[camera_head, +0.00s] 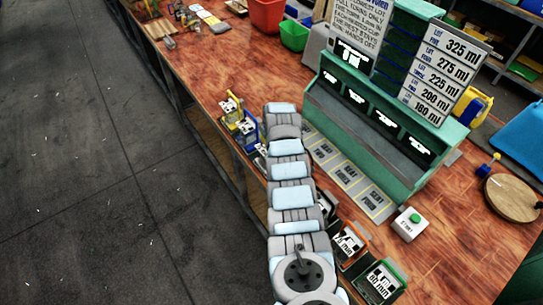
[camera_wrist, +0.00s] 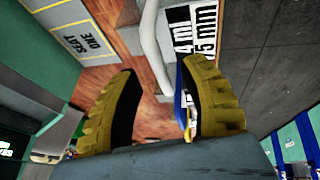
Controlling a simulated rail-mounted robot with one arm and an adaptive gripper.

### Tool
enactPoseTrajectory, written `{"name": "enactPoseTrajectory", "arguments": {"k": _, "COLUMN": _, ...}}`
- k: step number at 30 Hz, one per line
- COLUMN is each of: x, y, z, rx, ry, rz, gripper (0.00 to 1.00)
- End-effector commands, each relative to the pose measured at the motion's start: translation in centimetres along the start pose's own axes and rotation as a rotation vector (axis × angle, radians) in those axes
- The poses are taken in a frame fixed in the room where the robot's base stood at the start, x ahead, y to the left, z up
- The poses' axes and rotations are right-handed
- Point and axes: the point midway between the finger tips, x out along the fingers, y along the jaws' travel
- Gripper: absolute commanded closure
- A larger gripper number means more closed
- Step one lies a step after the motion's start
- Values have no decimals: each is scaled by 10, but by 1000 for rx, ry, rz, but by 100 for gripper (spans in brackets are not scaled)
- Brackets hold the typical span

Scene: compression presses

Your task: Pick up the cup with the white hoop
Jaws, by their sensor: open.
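In the wrist view a curved white hoop (camera_wrist: 152,45) runs down between the fingertips of my gripper (camera_wrist: 162,70). A grey body with a white label (camera_wrist: 206,35) reading partly "4 ml" and "75 mm" lies right beside it; it appears to be the cup. The two yellow-and-black fingers are apart, one on each side of the hoop, and I see no grip on it. Whether they touch it I cannot tell. A blue part (camera_wrist: 180,95) shows behind the right finger. In the head view my arm hides the gripper and most of this cup.
A yellow-framed cup (camera_head: 230,105) and a blue-framed cup (camera_head: 247,128) stand near the bench's left edge. An orange-framed cup (camera_head: 348,241) and a green-framed cup (camera_head: 382,281) stand at the front. The green press (camera_head: 385,125) and its seat markings (camera_head: 347,175) lie right of my arm.

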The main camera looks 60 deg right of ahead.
Motion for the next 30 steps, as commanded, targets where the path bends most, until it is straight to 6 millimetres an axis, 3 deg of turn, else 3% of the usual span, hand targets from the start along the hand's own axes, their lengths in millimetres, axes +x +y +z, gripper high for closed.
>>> {"name": "enactPoseTrajectory", "arguments": {"k": 21, "x": 13, "y": -1, "z": 1, "rx": -3, "ry": -2, "rz": -1, "gripper": 57}}
{"name": "enactPoseTrajectory", "arguments": {"k": 22, "x": 14, "y": -1, "z": 1, "rx": -3, "ry": -2, "rz": -1, "gripper": 62}}
{"name": "enactPoseTrajectory", "arguments": {"k": 26, "x": 13, "y": -2, "z": 1, "rx": -3, "ry": -2, "rz": -1, "gripper": 99}}
{"name": "enactPoseTrajectory", "arguments": {"k": 30, "x": 14, "y": -2, "z": 1, "rx": -3, "ry": -2, "rz": -1, "gripper": 100}}
